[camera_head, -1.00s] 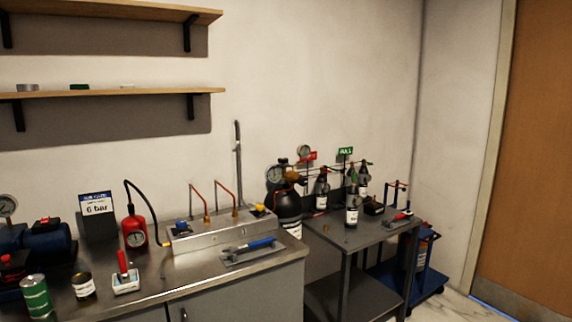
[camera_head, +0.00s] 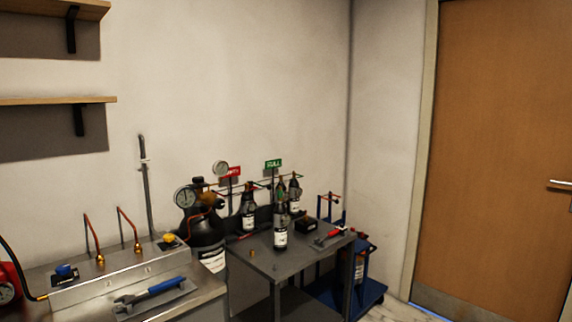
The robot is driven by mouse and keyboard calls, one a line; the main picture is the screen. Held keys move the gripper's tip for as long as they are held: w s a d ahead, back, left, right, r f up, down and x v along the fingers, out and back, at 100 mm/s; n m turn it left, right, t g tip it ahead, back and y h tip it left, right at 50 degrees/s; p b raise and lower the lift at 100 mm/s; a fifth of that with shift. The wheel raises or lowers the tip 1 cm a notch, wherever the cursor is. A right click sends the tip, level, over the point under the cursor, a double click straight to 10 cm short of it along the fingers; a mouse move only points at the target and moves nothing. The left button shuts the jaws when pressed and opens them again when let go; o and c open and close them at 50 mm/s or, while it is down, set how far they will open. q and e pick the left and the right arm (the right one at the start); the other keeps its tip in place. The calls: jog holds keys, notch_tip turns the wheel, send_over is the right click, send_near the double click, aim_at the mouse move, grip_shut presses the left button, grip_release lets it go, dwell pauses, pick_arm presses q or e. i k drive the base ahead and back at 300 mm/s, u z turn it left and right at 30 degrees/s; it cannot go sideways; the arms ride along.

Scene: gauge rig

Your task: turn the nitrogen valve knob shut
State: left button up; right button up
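No label that reads nitrogen can be made out, so I cannot tell which knob is the nitrogen valve knob. A large black cylinder (camera_head: 203,242) stands between the steel bench and the grey table. A round gauge (camera_head: 185,196) and an orange-brown part (camera_head: 209,199) sit at its top. A metal manifold block (camera_head: 118,277) on the bench carries a blue knob (camera_head: 66,271) at its left and a yellow knob (camera_head: 170,239) at its right. Two copper tubes rise from the block. Neither of my grippers is in view.
A wrench with a blue handle (camera_head: 152,293) lies on the bench front. The grey table (camera_head: 262,262) holds several small dark bottles and a red-handled tool (camera_head: 328,237). Red (camera_head: 230,172) and green (camera_head: 273,164) signs stand behind. A blue cart (camera_head: 340,299) and wooden door (camera_head: 500,150) are at right.

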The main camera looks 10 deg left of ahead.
aim_at(195, 180)
jog(key=z, duration=0.1)
jog(key=i, duration=1.75)
jog(key=u, duration=1.55)
jog(key=i, duration=0.9)
jog(key=u, duration=0.9)
